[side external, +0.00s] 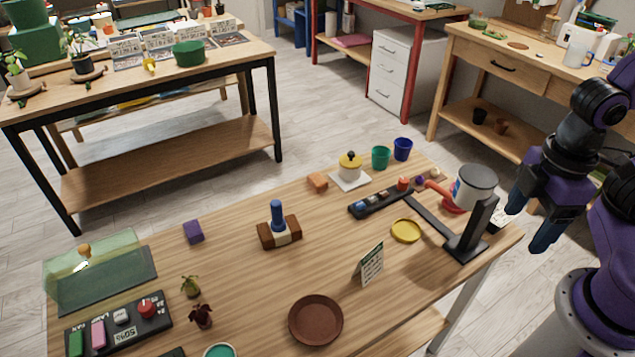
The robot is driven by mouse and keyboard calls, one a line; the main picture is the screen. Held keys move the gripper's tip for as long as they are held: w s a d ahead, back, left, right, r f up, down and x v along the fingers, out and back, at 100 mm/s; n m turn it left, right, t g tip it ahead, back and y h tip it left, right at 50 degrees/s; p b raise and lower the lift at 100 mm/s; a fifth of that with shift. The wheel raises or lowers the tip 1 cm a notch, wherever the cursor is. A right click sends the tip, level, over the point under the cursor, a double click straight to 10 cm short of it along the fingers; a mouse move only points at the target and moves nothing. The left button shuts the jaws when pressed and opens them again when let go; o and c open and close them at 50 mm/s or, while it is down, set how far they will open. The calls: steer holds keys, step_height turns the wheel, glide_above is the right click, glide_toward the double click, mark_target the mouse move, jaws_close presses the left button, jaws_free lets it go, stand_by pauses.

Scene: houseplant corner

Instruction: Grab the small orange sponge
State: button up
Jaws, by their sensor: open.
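A small orange block, which looks like the sponge (318,182), lies near the back edge of the wooden table (240,305), left of a yellow pot with a dark knob (350,166). My gripper (530,216) hangs at the right, past the table's right edge, pointing down. It is open, with nothing seen between its fingers, and is well apart from the sponge. The sponge is in plain view.
A black stand with a grey-white canister (475,186) rises between my gripper and the sponge. A dark strip holding small coloured pieces (380,200), a yellow dish (405,231), a green cup (381,157) and a blue cup (403,149) are nearby.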

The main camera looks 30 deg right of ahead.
steer(key=w+d+f+n+t+h, duration=0.1)
steer(key=w+f+n+t+h, duration=0.3)
steer(key=w, duration=0.8)
steer(key=w+d+f+n+t+h, duration=0.15)
steer(key=w+n+t+h, duration=0.35)
steer(key=w, duration=0.7)
steer(key=w+a+f+n+t+y, duration=0.1)
steer(key=w+a+f+n+y, duration=0.1)
steer(key=a+f+n+y, duration=0.1)
steer(key=w+a+f+n+t+y, duration=0.2)
steer(key=w+a+f+n, duration=0.1)
steer(key=f+n, duration=0.3)
steer(key=w+a+f+n+t+y, duration=0.1)
steer(key=w+a+f+n+y, duration=0.2)
steer(key=a+f+n, duration=0.1)
steer(key=shift+w+f+n+y, duration=0.1)
steer(key=shift+f+n+y, duration=0.2)
steer(key=shift+f+n, duration=0.4)
glide_toward(323, 184)
steer(key=x, duration=0.4)
steer(key=shift+w+a+f, duration=0.1)
steer(key=shift+a+f, duration=0.1)
steer(key=shift+f, duration=0.05)
steer(key=shift+x, duration=3.1)
steer(key=shift+d+r, duration=0.15)
steer(key=c, duration=1)
